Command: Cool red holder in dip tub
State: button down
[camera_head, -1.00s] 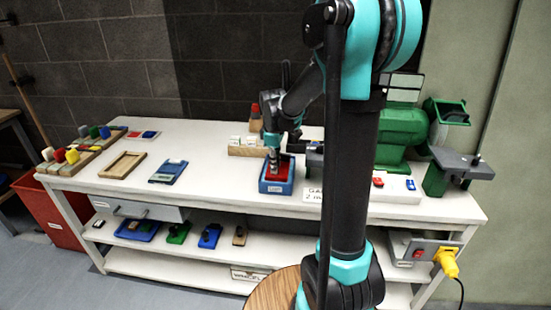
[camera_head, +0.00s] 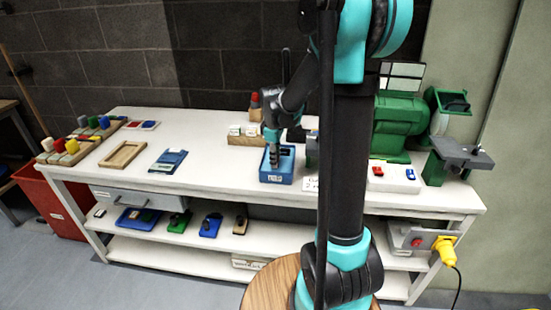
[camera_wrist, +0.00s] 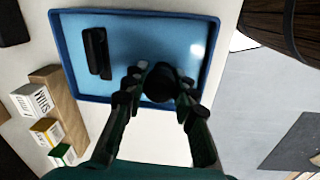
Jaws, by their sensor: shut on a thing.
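The blue dip tub (camera_head: 277,179) stands on the bench top. In the wrist view the tub (camera_wrist: 57,52) has a pale blue surface inside and a black bar-shaped piece (camera_wrist: 97,53) towards its left. My gripper (camera_head: 274,165) points down into the tub. In the wrist view my gripper (camera_wrist: 159,92) is shut on a dark round knob (camera_wrist: 158,82), which I take for the handle of the red holder. The holder's red part does not show in the tub now; it seems to be below the pale blue surface.
A wooden block with white boxes (camera_head: 243,139) stands just behind the tub. A blue tray (camera_head: 168,162) and an empty wooden frame (camera_head: 122,156) lie left. A green grinder (camera_head: 400,125) and a white board (camera_head: 395,182) with small pieces are on the right.

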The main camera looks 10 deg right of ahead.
jog(key=shift+f, duration=0.25)
jog(key=c, duration=1.1)
grip_release()
jog(key=shift+c, duration=0.2)
jog(key=r, duration=0.7)
jog(key=s+r, duration=0.1)
jog(key=r, duration=0.3)
jog(key=shift+a+r, duration=0.25)
jog(key=shift+s+r, duration=0.1)
jog(key=shift+s, duration=0.05)
jog(key=s+d+f+m+t, duration=0.1)
jog(key=s+d+f+m, duration=0.1)
jog(key=s+f+m, duration=0.4)
jog(key=s+d+f+m+t, duration=0.2)
jog(key=s+f+m, duration=0.4)
jog(key=s, duration=0.8)
notch_tip(320, 180, down, 3)
jog(key=shift+s+d+r+m+y, duration=0.2)
jog(key=shift+s+d+m+y, duration=0.1)
jog(key=shift+s, duration=0.05)
